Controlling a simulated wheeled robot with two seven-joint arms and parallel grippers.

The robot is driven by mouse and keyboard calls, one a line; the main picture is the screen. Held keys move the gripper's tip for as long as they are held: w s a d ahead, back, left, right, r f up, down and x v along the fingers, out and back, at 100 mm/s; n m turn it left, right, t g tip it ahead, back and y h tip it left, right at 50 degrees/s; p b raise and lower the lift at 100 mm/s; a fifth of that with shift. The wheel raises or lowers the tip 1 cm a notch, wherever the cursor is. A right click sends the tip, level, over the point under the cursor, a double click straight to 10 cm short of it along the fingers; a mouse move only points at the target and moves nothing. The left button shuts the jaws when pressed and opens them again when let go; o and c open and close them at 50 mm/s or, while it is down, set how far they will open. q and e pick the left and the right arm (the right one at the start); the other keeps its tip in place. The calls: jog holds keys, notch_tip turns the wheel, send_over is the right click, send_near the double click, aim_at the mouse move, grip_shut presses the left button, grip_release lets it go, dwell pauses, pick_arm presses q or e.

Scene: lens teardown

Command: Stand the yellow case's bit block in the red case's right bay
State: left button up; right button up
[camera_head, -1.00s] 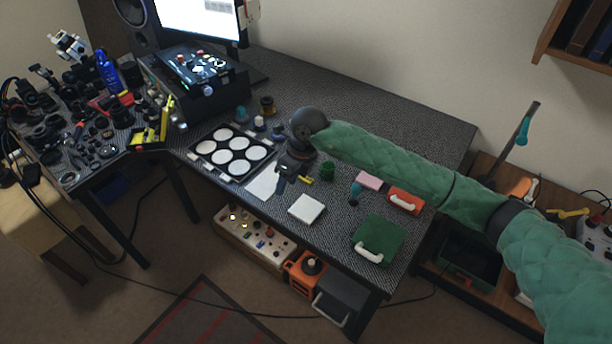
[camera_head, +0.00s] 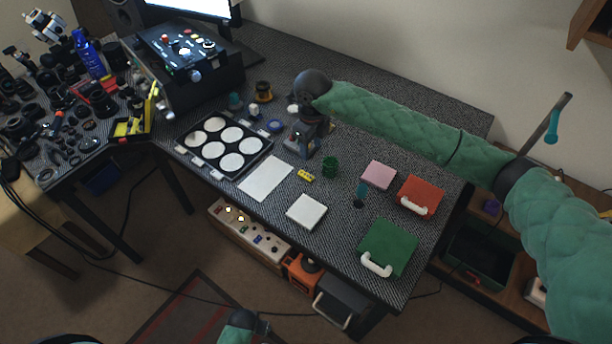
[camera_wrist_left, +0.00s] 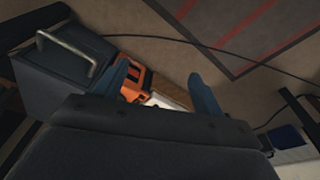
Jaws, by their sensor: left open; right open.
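A red case (camera_head: 421,190) with a white handle lies on the right part of the desk; no open bay shows in it. A yellow and black case (camera_head: 133,127) lies on the side table at the left; its contents are too small to tell. A small yellow block with dark marks (camera_head: 306,175) lies on the desk; I cannot tell if it is the bit block. My right gripper (camera_head: 303,144) is open above the desk, just behind the yellow block. My left gripper (camera_wrist_left: 162,88) is open and empty, away from the desk top, over the floor area.
A green case (camera_head: 388,246), pink pad (camera_head: 378,175), white box (camera_head: 306,211), green cup (camera_head: 330,166) and teal-handled tool (camera_head: 361,194) stand around the desk's right half. A tray with white discs (camera_head: 222,146) and a white sheet (camera_head: 265,178) lie left. An orange unit (camera_wrist_left: 136,84) is below.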

aim_at(309, 176)
pick_arm(q)
notch_tip(309, 176, up, 22)
jog(key=d+b, duration=0.2)
jog(key=b, duration=0.4)
pick_arm(e)
notch_tip(309, 176, down, 6)
jog(key=shift+s+f, duration=0.1)
jog(key=shift+f, duration=0.05)
jog(key=shift+f+p, duration=0.65)
jog(key=shift+f, duration=0.6)
jog(key=f+p, duration=0.1)
jog(key=f, duration=0.1)
jog(key=w+f+p, duration=0.1)
jog(key=f, duration=0.1)
jog(key=shift+w+a+f, duration=0.1)
jog(key=shift+a+f, duration=0.05)
jog(key=shift+a, duration=0.05)
pick_arm(q)
notch_tip(309, 176, down, 14)
jog(key=a, duration=0.1)
jog(key=shift+s+f, duration=0.15)
jog(key=shift+s, duration=0.2)
pick_arm(e)
jog(key=shift+f, duration=0.45)
grip_shut()
